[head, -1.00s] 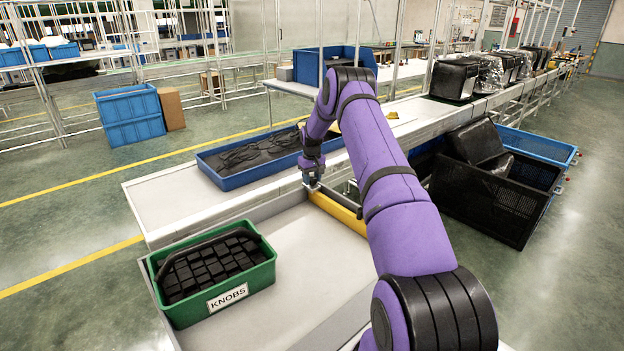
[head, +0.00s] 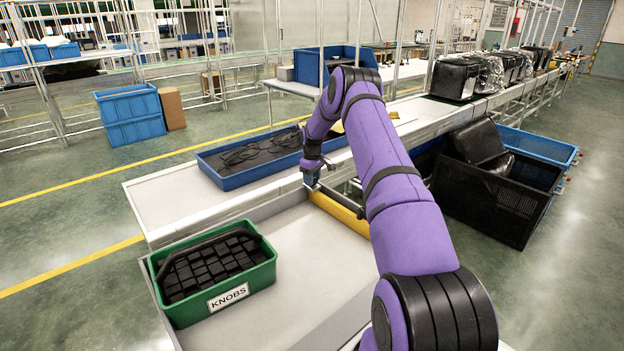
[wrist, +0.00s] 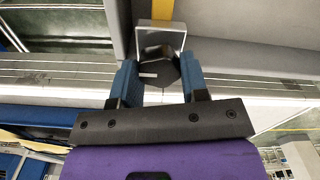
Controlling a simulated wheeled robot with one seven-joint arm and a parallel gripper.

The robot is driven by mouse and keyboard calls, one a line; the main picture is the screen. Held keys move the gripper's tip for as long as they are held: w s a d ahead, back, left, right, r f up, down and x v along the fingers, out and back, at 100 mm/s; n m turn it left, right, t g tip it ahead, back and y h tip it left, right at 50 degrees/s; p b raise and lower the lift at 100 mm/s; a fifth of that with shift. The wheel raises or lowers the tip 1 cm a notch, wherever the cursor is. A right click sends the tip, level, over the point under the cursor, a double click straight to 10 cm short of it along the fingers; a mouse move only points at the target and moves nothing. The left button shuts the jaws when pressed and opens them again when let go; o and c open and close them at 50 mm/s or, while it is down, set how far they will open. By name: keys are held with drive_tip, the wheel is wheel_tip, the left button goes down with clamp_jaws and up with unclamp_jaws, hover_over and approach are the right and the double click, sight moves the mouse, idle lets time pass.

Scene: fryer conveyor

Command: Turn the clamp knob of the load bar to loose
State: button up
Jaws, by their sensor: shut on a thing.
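The load bar (head: 338,208) is a yellow bar across the far end of the grey work surface; a bit of its yellow also shows at the top of the wrist view (wrist: 162,9). The clamp knob (wrist: 158,71) is dark and faceted with a pale line on its face, in front of a light metal clamp block (wrist: 160,36). My gripper (wrist: 159,84) has its two blue fingers on either side of the knob and is shut on it. In the head view my gripper (head: 311,180) is at the bar's left end, and the knob is hidden there.
A green bin labelled KNOBS (head: 262,276) stands at the left of the grey work surface (head: 300,240). A blue tray with dark cables (head: 228,184) lies on the conveyor behind. Black crates (head: 490,205) stand on the floor to the right.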

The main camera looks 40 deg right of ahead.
drive_tip(key=shift+s, duration=0.1)
drive_tip(key=o, duration=0.9)
drive_tip(key=shift+o, duration=0.2)
wheel_tip(320, 180, up, 11)
drive_tip(key=shift+f, duration=0.15)
